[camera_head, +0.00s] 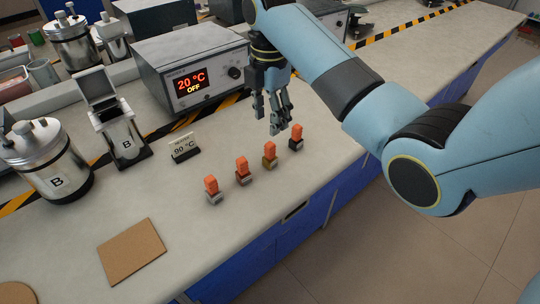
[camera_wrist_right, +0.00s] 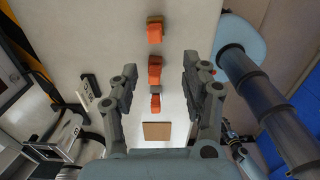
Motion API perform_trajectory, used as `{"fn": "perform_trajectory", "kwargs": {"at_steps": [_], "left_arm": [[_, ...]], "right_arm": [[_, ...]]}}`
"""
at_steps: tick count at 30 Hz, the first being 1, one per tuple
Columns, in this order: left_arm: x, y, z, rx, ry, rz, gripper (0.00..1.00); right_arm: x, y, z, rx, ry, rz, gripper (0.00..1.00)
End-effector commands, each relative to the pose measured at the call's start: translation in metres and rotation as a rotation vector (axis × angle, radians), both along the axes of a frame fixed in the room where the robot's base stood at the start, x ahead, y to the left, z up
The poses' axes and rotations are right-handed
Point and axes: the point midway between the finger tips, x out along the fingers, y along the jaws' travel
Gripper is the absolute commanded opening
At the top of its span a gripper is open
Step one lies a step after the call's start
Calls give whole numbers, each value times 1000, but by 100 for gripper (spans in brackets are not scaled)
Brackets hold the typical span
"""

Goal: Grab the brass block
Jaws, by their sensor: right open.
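The brass block (camera_head: 269,161) stands on the bench with an orange grip on top. It is in a row of similar blocks, between a grey block (camera_head: 243,179) and a dark block (camera_head: 296,144). My right gripper (camera_head: 279,125) is open and empty, pointing down just behind and above the brass and dark blocks, apart from them. In the right wrist view, my open fingers (camera_wrist_right: 160,65) frame the row of orange grips. The brownish block (camera_wrist_right: 155,18) at the top looks like the brass one, but I cannot be sure. My left gripper is not in view.
A silver block (camera_head: 214,199) ends the row on the left. A small sign (camera_head: 184,148) stands behind it. A heater box (camera_head: 190,70), an open canister (camera_head: 122,135) and a lidded pot (camera_head: 45,165) stand farther back. A brown board (camera_head: 131,251) lies at front left.

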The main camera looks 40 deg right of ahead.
Motion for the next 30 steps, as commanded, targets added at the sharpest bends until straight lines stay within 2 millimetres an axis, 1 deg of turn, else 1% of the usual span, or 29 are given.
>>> {"fn": "perform_trajectory", "kwargs": {"at_steps": [1, 2, 4, 9, 12, 17, 21, 24, 27, 30], "left_arm": [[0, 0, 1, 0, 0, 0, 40], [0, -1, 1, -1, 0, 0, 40], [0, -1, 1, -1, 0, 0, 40], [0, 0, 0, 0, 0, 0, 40], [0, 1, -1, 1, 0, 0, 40], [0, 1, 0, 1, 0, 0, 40], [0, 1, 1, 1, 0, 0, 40], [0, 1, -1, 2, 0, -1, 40], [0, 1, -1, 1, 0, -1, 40], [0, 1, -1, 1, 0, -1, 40]], "right_arm": [[4, 0, 5, 3, 6, 31, 47], [5, 0, 4, 4, 10, 47, 47], [6, 0, -2, 6, 15, 63, 47], [6, 0, -32, 6, 14, 63, 47], [6, -1, -43, 6, 13, 63, 47], [7, -3, -56, 5, 13, 61, 47], [9, -10, -78, 5, 14, 61, 47], [9, -10, -92, 6, 13, 62, 47], [9, -10, -99, 5, 11, 62, 47], [10, -10, -100, 5, 10, 62, 47]]}}
